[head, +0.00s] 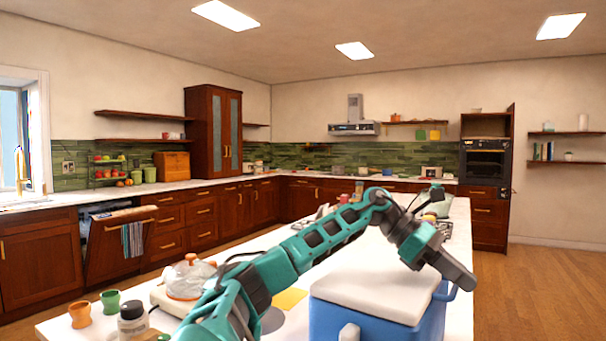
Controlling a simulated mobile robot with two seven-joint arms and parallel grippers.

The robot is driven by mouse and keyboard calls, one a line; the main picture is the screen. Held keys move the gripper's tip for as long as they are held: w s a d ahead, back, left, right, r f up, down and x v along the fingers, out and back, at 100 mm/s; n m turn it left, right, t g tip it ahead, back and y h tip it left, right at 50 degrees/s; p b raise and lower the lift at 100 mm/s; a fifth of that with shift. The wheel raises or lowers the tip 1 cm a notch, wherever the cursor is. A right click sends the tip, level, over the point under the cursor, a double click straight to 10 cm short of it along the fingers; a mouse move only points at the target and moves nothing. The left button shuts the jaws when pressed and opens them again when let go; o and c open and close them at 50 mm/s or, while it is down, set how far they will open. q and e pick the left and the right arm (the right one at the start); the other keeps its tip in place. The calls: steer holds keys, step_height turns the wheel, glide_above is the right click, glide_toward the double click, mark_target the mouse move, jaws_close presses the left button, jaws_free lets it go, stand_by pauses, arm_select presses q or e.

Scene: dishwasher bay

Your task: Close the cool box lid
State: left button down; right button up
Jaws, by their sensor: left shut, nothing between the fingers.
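The cool box (380,328) is blue and stands on the white island counter at the lower right. Its white lid (360,288) lies over the top of the box, looking flat and down; I see no clear gap along the near edge. My left arm reaches in from the bottom left, over the counter. My left gripper (462,278) is shut and empty, above the right side of the lid, pointing down to the right. It hides part of the lid's right edge, and I cannot tell whether it touches the lid. My right gripper is out of view.
On the white counter (60,328) left of the box are a glass kettle (190,278), a dark jar (132,320), orange (80,314) and green (110,302) cups, and a yellow sheet (289,298). A dishwasher door (112,245) stands partly open at the left. Floor is clear at the right.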

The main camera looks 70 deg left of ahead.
arm_select(q)
steer(key=p+v, duration=0.1)
steer(key=v, duration=1)
steer(key=shift+s+a+r, duration=0.1)
steer(key=shift+a+r, duration=0.15)
steer(key=shift+r, duration=0.1)
steer(key=shift+s+a+r, duration=0.25)
steer(key=shift+s+a, duration=0.1)
steer(key=shift+a, duration=0.1)
